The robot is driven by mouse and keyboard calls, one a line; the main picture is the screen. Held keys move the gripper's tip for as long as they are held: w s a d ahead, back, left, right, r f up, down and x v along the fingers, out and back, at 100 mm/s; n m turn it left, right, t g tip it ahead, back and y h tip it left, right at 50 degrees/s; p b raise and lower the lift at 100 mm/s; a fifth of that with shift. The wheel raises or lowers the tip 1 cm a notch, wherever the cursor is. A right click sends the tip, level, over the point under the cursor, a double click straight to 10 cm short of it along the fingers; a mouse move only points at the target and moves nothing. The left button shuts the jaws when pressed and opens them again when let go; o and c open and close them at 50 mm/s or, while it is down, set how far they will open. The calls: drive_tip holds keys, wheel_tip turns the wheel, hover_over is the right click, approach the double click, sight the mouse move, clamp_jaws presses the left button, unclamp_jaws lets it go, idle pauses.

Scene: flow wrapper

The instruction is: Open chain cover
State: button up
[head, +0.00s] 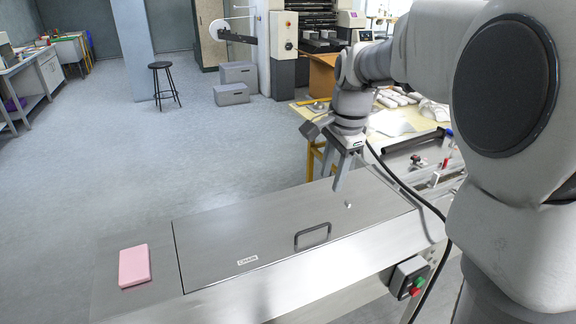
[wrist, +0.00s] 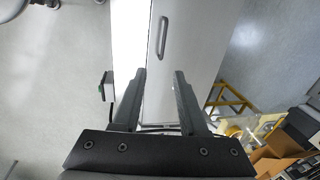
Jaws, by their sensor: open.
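The chain cover (head: 215,245) is a flat grey metal lid with a "CHAIN" label (head: 247,260), lying closed and flush on the flow wrapper's metal bed. Its dark bar handle (head: 313,235) stands near the front edge, and a small light knob (head: 348,204) sits to the right. In the wrist view the handle (wrist: 163,37) lies beyond my fingertips, on the cover's pale surface (wrist: 185,50). My gripper (head: 348,172) is open and empty. It hangs above the right part of the cover, behind and right of the handle, touching nothing that I can see.
A pink block (head: 134,265) lies on the bed left of the cover. A switch box (head: 409,277) with red and green buttons hangs on the front side. A black cable runs beside my arm. A cluttered table (head: 400,122) stands behind. Open floor lies at left.

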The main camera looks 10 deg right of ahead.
drive_tip(key=w, duration=0.1)
drive_tip(key=b, duration=0.3)
hover_over(317, 238)
drive_tip(key=s+x, duration=0.1)
drive_tip(key=x, duration=0.4)
drive_tip(key=s+x, duration=0.1)
drive_tip(key=x, duration=0.5)
drive_tip(key=s+d+x, duration=0.1)
drive_tip(key=x, duration=0.5)
drive_tip(key=shift+s+f, duration=0.25)
drive_tip(key=shift+f, duration=0.2)
drive_tip(key=shift+m, duration=0.3)
clamp_jaws()
